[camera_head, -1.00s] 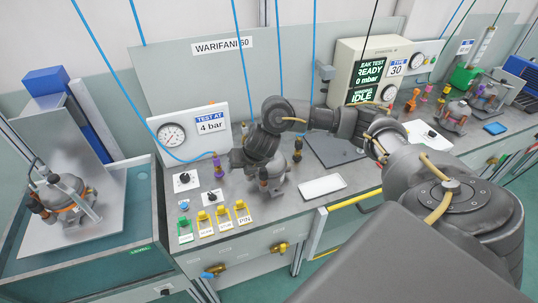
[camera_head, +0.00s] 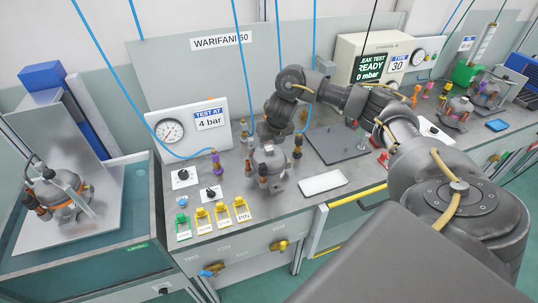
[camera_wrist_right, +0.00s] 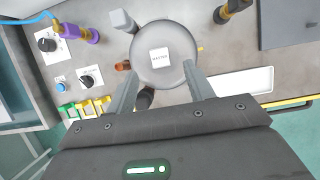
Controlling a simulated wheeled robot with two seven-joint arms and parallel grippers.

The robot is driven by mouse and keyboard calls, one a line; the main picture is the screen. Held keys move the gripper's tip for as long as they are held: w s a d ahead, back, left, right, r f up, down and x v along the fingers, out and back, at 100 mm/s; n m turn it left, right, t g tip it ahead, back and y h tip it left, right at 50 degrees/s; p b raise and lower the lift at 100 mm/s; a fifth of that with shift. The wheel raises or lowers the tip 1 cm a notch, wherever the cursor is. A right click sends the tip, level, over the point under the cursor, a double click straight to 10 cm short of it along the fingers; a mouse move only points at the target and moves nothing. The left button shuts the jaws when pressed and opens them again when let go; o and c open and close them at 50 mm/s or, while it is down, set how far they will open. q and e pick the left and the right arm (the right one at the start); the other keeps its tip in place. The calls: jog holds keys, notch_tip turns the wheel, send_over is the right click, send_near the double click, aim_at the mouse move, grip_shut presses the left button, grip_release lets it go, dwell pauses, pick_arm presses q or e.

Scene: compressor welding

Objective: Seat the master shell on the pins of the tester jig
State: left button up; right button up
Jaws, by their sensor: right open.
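The master shell (camera_head: 268,164) is a grey rounded body with dark and orange-brown stubs around it. My right gripper (camera_head: 268,133) is just above and behind the shell in the head view. In the wrist view its two fingers (camera_wrist_right: 158,88) are spread on either side of the shell's near edge; contact cannot be told. The jig's pins are hidden beneath the shell. My left gripper is not in view.
Yellow and green tags (camera_head: 223,213), knobs (camera_head: 211,193) and a purple fitting (camera_head: 217,162) are left of the shell. A white tray (camera_head: 322,182) and dark plate (camera_head: 338,143) are right. Another shell (camera_head: 62,197) rests on the left stand. Blue hoses hang behind.

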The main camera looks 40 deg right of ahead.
aim_at(269, 148)
jog(key=shift+p+x, duration=0.3)
jog(key=shift+x, duration=2.3)
jog(key=shift+d, duration=0.1)
jog(key=shift+c, duration=1.2)
grip_shut()
jog(key=shift+r, duration=0.1)
